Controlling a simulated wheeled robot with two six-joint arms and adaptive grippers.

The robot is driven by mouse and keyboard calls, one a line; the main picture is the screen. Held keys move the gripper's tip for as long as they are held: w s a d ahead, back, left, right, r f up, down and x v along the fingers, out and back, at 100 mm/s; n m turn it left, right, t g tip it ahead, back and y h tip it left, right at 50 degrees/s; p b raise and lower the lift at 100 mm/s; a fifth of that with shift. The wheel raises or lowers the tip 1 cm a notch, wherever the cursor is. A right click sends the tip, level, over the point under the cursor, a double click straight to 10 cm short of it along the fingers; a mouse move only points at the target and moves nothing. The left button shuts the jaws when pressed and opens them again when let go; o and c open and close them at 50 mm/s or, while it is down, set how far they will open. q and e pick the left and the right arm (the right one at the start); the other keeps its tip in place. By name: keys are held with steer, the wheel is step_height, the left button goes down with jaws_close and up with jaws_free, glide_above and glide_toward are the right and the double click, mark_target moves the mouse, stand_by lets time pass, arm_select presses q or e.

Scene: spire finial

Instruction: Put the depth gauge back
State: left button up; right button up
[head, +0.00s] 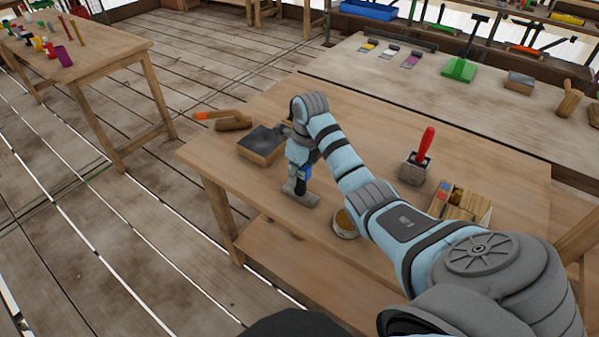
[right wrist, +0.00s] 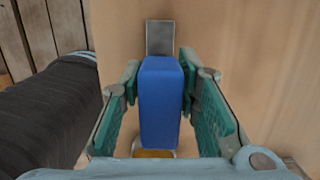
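The depth gauge has a blue block-shaped body (right wrist: 160,100) and a flat grey metal base (head: 300,193). It is upright near the front edge of the wooden workbench (head: 480,175); I cannot tell whether the base touches the top. My right gripper (head: 304,158) points down at it. In the right wrist view the teal finger pads (right wrist: 160,82) lie against both sides of the blue body, and a grey end (right wrist: 160,38) of the gauge shows beyond it. My left gripper is not in view.
A dark-topped block (head: 262,145) and an orange-handled tool (head: 225,120) lie left of the gauge. A round tin (head: 345,226) stands close on its right. A red-handled tool in a grey block (head: 415,168) and a wooden box (head: 462,205) stand farther right.

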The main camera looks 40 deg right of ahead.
steer(key=o, duration=0.4)
steer(key=shift+r, duration=0.15)
steer(key=r+p, duration=0.1)
steer(key=r, duration=0.4)
steer(key=s+r+p, duration=0.1)
steer(key=r, duration=0.1)
steer(key=shift+d+r+p, duration=0.2)
steer(key=shift+r+p, duration=0.15)
steer(key=shift+r, duration=0.05)
steer(key=r+p, duration=0.4)
steer(key=p, duration=0.1)
steer(key=shift+s+r, duration=0.25)
steer(key=shift+s, duration=0.15)
steer(key=shift+d, duration=0.1)
steer(key=shift+w+f, duration=0.1)
steer(key=shift+f, duration=0.1)
